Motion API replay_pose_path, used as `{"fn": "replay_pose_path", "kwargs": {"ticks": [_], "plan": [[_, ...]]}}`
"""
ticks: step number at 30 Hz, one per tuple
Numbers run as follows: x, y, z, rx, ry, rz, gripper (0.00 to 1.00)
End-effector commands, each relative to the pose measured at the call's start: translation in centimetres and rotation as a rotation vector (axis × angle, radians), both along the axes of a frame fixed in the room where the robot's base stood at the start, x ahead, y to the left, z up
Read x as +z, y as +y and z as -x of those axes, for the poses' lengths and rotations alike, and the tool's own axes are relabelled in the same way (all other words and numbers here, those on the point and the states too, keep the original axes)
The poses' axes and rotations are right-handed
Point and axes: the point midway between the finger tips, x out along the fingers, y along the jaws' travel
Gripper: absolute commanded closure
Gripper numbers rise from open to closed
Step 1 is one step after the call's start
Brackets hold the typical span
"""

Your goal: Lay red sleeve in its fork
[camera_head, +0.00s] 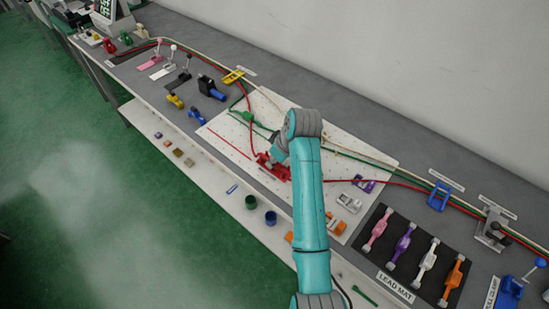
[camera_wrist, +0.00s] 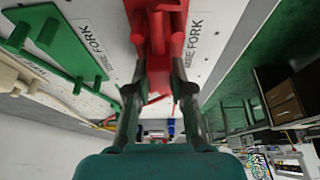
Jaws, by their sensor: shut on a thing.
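My gripper (camera_head: 279,160) is low over the white board, shut on the red sleeve (camera_wrist: 158,45). In the wrist view its two fingers (camera_wrist: 158,88) stand either side of the red part. Red fixture parts (camera_head: 270,166) show around and under my gripper in the head view. The sleeve and its fork are the same red and overlap, so I cannot tell whether the sleeve is seated or just above. Printed FORK labels (camera_wrist: 199,38) lie either side of the red part. My arm hides part of this spot in the head view.
A green sleeve (camera_head: 248,118) lies on the white board (camera_head: 222,121), behind and left. Red, green and cream leads run along the bench. A black lead mat (camera_head: 402,282) with several coloured pieces is at right. Two cups (camera_head: 251,202) stand on the lower ledge.

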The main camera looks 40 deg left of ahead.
Motion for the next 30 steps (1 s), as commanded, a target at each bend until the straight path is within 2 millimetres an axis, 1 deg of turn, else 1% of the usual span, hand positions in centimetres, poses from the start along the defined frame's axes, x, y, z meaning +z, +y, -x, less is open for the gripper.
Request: {"fn": "replay_pose_path", "kwargs": {"ticks": [8, 9, 11, 12, 13, 19, 22, 30], "plan": [[-0.18, 0.00, 0.00, 0.000, 0.000, 0.000, 1.00], [-0.18, 0.00, 0.00, 0.000, 0.000, 0.000, 0.76], [-0.17, 0.00, 0.00, 0.000, 0.000, 0.000, 0.61], [-0.17, 0.00, 0.00, 0.000, 0.000, 0.000, 0.51], [-0.17, 0.00, 0.00, 0.000, 0.000, 0.000, 0.49], [-0.19, -0.01, 0.01, 0.000, 0.000, 0.000, 0.49], [-0.19, -0.01, 0.01, 0.000, 0.000, 0.000, 0.24], [-0.19, -0.01, 0.01, 0.000, 0.000, 0.000, 0.24]]}}
